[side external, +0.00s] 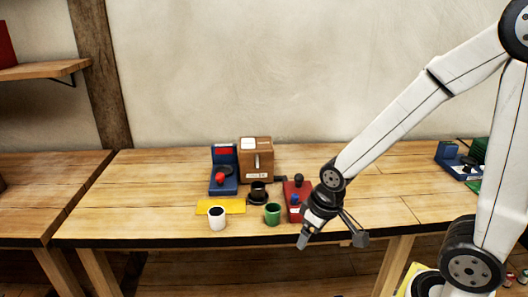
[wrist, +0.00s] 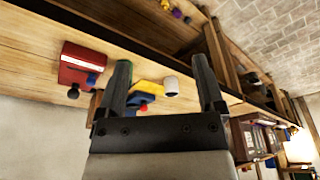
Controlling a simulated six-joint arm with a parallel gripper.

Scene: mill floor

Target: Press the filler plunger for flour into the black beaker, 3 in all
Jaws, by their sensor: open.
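In the side view a brown box-shaped dispenser (side external: 265,147) with a pale label and an upright light handle or spout stands at the back of the table; its label is too small to read. The black beaker (side external: 258,188) stands upright on a dark round base right in front of it. My gripper (side external: 332,240) is open and empty, to the right of the beaker and near the table's front edge. Its two fingers also show spread in the wrist view (wrist: 161,60). I cannot make out the black beaker in the wrist view.
A red device (side external: 294,188) with black and blue knobs stands close left of my gripper. A blue device (side external: 223,178) with a red knob, a yellow mat (side external: 206,207), a white cup (side external: 217,222) and a green cup (side external: 272,217) stand further left. The table's right part is mostly clear.

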